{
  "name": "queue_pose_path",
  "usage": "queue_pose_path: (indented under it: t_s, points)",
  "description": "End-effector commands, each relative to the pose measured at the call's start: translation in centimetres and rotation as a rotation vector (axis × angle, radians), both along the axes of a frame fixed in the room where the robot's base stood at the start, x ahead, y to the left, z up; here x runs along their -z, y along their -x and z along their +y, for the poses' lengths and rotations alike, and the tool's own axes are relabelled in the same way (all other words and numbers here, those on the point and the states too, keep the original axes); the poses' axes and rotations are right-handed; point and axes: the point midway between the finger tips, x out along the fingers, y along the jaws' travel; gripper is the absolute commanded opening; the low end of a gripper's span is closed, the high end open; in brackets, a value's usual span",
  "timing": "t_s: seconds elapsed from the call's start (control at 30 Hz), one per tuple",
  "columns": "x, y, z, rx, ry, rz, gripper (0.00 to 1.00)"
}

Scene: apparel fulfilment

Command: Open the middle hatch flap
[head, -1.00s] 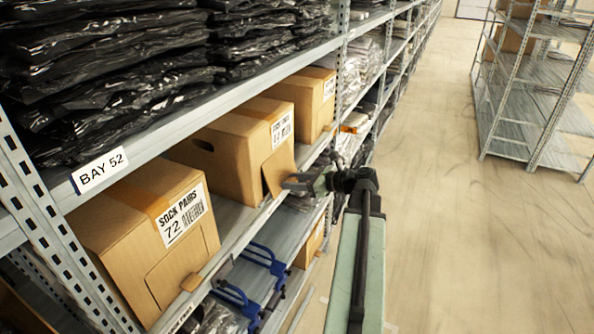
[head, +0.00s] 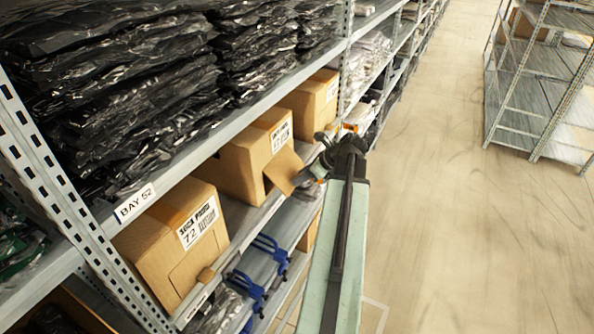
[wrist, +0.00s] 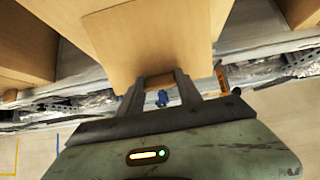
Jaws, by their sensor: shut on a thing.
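The middle cardboard box (head: 236,172) stands on the shelf between two similar boxes. Its hatch flap (head: 283,170) is swung outward from the box front, at a clear angle. My gripper (head: 316,170) is at the flap's outer edge. In the wrist view the flap (wrist: 145,42) fills the upper middle, and my gripper's two fingers (wrist: 158,84) are shut on the small tab at its edge. The opening behind the flap is mostly hidden.
The near box (head: 172,235) marked 72 has its flap closed. The far box (head: 312,105) stands beyond. Black bagged garments (head: 130,95) fill the shelf above. Blue-handled items (head: 262,270) lie below. The aisle floor (head: 450,230) is clear.

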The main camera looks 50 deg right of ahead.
Motion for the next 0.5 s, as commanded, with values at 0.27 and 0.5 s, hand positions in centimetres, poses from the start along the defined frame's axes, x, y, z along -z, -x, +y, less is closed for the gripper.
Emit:
queue_pose_path:
  t_s: [0.27, 0.5]
  points:
    - [-0.4, 1.3, -1.1, 0.022, 0.000, -0.002, 0.00]
    - [-0.4, 1.6, -1.4, 0.029, 0.000, -0.003, 0.00]
